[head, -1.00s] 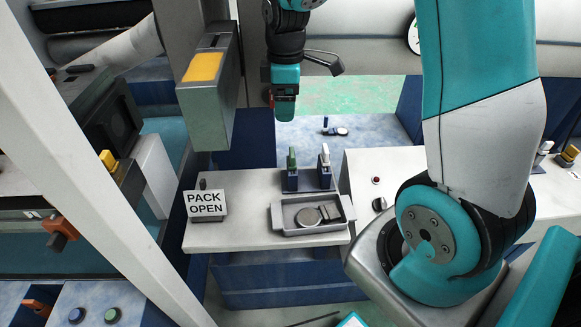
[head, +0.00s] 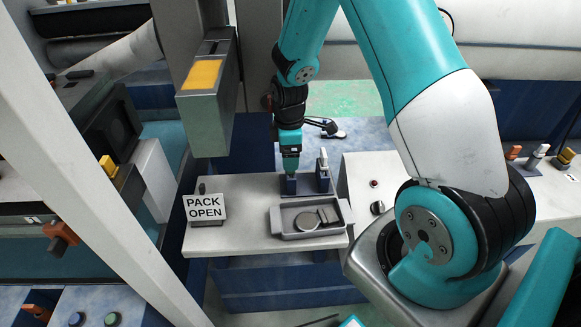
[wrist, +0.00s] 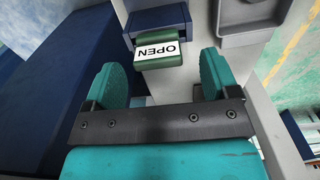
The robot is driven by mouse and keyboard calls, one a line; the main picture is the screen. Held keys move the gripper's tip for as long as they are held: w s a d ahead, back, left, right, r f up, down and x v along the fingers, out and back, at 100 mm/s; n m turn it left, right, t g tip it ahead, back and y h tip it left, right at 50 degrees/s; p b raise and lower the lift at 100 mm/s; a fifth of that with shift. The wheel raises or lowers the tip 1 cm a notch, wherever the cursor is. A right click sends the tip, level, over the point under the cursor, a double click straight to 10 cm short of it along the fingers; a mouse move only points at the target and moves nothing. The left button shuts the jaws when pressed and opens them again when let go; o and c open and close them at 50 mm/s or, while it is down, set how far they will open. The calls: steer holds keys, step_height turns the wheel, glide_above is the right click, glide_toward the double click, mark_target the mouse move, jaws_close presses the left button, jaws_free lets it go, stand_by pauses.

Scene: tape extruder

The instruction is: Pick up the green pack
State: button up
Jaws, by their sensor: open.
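The green pack (wrist: 150,62) shows in the wrist view with a white label reading OPEN. It sits in a dark blue holder (wrist: 158,18), whose front shows in the head view (head: 289,187). My gripper (wrist: 163,72) is open, with one teal finger toward each side of the pack and visible gaps between. The pack appears just beyond the fingertips or level with them; I cannot tell which. In the head view my gripper (head: 290,170) is right above the holder and hides the green pack.
A white pack (head: 323,160) stands in the holder just right of my gripper. A grey tray (head: 284,229) with a round piece lies in front. A PACK OPEN sign (head: 205,207) stands at the left.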

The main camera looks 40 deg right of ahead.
steer(key=f, duration=0.3)
steer(key=shift+d+f, duration=0.2)
steer(key=shift+f, duration=0.15)
steer(key=c, duration=1)
steer(key=shift+r, duration=0.1)
steer(key=shift+c, duration=0.2)
